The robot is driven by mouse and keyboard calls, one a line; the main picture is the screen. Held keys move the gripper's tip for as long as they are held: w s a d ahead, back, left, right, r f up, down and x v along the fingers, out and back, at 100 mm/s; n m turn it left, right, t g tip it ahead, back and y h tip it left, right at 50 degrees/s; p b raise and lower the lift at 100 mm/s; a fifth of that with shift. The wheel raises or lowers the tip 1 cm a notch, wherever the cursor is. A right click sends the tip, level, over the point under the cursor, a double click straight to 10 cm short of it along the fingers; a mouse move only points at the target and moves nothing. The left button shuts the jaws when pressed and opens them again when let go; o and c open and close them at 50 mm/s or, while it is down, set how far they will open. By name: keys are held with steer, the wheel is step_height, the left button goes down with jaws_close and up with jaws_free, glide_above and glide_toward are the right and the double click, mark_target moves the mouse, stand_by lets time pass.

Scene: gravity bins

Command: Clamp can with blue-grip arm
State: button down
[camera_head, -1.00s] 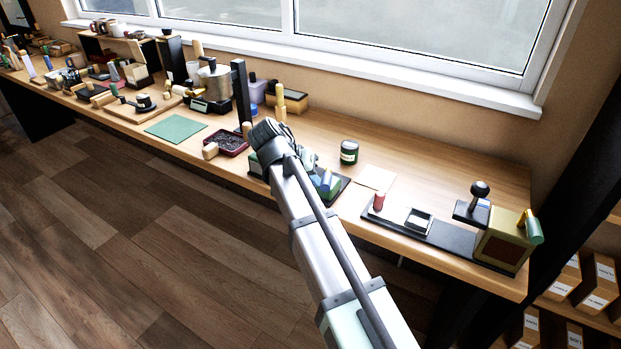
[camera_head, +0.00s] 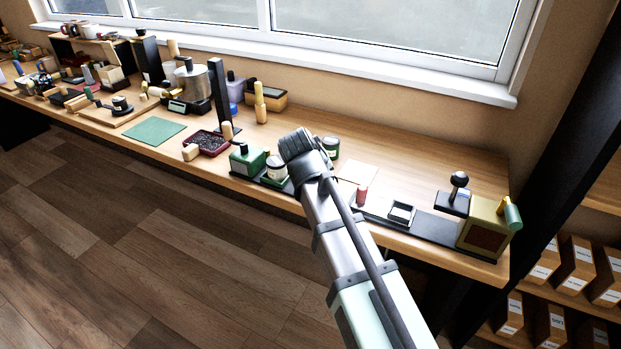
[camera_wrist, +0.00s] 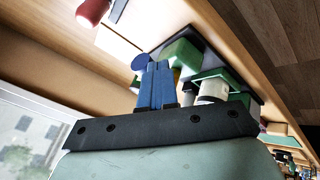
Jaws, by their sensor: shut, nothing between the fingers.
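Another green part (camera_wrist: 180,54) of the fixture lies just beyond the fingers. In the head view, my wrist hides the fingers and the fixture's right side.
A dark red tray (camera_head: 206,144) and a wooden block (camera_head: 190,152) are left.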

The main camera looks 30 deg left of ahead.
steer(key=shift+w+d, duration=0.25)
steer(key=shift+d, duration=0.1)
steer(key=shift+w+d, duration=0.1)
stand_by(0.4)
steer(key=s+f+v, duration=0.1)
steer(key=s+v, duration=0.1)
steer(key=v, duration=1)
steer(key=shift+s, duration=0.15)
